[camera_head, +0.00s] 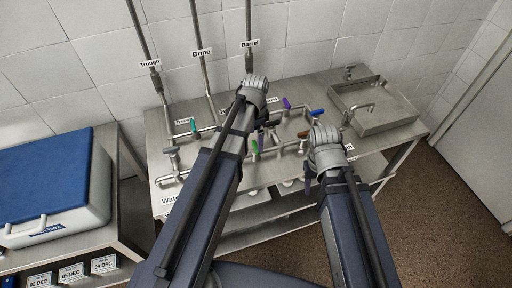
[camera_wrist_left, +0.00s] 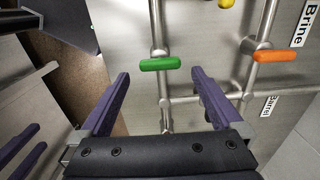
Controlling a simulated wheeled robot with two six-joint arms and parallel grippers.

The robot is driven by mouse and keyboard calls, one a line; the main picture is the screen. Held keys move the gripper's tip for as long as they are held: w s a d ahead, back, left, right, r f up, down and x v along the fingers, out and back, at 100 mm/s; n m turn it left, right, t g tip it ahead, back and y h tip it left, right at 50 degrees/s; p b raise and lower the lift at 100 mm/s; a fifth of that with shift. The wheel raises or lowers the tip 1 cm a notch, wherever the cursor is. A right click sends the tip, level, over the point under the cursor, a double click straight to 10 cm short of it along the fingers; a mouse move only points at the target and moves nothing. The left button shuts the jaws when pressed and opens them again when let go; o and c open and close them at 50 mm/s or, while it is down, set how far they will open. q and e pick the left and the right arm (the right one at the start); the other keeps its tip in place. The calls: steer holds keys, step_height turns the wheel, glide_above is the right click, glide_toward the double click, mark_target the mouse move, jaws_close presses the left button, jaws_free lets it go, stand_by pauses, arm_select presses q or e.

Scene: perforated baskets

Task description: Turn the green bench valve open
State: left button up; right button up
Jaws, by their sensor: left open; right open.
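The green bench valve handle (camera_head: 255,147) stands on the steel pipework of the bench, beside my left forearm in the head view. In the left wrist view the green handle (camera_wrist_left: 160,63) lies crosswise to the pipe it sits on. My left gripper (camera_wrist_left: 160,90) is open, with its two purple fingers apart and the green handle ahead of the gap, not touched. In the head view my left wrist is above the pipes and its fingers are mostly hidden. My right gripper (camera_head: 309,182) is open near the front edge of the bench, partly hidden by its wrist.
An orange handle (camera_wrist_left: 278,56) is close by on a neighbouring pipe. Teal (camera_head: 194,127), purple (camera_head: 287,103), blue (camera_head: 318,112) and brown (camera_head: 304,134) handles also stand on the pipework. A sink (camera_head: 385,120) is at the right, and a blue-lidded box (camera_head: 45,175) at the left.

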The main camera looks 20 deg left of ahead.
mark_target(256, 145)
arm_select(q)
steer(key=shift+f+b, duration=1.5)
steer(key=shift+f, duration=0.5)
steer(key=shift+c, duration=0.2)
steer(key=c, duration=1.2)
